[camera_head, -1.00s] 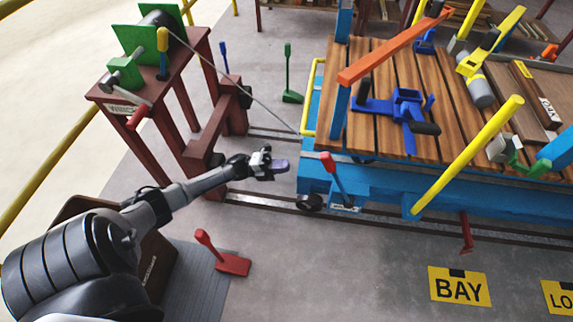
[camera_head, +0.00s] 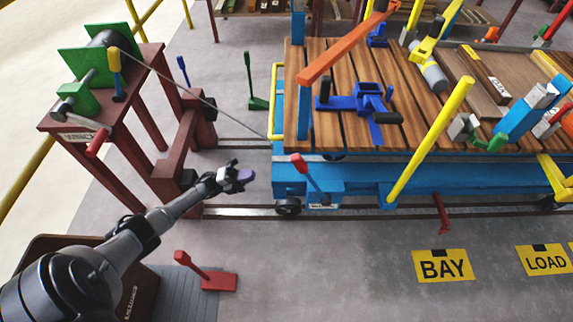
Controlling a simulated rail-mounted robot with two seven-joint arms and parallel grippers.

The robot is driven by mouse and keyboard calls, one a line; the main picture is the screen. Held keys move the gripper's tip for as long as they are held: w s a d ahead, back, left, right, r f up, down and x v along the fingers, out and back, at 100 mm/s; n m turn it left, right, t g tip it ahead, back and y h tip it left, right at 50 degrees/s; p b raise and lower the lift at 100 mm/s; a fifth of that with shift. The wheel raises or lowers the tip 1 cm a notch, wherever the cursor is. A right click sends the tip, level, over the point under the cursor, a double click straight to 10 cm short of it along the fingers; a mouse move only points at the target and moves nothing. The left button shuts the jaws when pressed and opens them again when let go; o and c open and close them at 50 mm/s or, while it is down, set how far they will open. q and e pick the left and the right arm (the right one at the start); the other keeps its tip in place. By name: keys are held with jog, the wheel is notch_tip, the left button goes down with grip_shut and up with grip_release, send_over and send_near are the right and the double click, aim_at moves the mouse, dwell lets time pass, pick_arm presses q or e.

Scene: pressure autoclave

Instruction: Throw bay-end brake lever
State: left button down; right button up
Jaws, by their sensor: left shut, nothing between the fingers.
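A lever with a red grip (camera_head: 299,162) and a dark blue shaft stands on the near side of the blue cart (camera_head: 350,182), at its left end, above a small label plate that I cannot read. It leans to the left. I cannot tell from the labels whether it is the bay-end brake. My left gripper (camera_head: 246,176) is shut and empty, a short way left of this lever and not touching it. Another red lever (camera_head: 190,265) stands on a red floor plate at the lower left. My right gripper is out of view.
A dark red winch stand (camera_head: 125,140) with a green winch is at the left, its cable running to the cart. Rails (camera_head: 370,214) pass along the cart. Yellow BAY (camera_head: 441,266) and LOAD (camera_head: 544,260) signs lie on clear floor. A yellow bar (camera_head: 430,140) slants beside the cart.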

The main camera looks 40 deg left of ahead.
pick_arm(q)
jog(key=shift+w, duration=0.15)
jog(key=b+x, duration=0.1)
jog(key=x, duration=1.3)
jog(key=shift+b, duration=0.4)
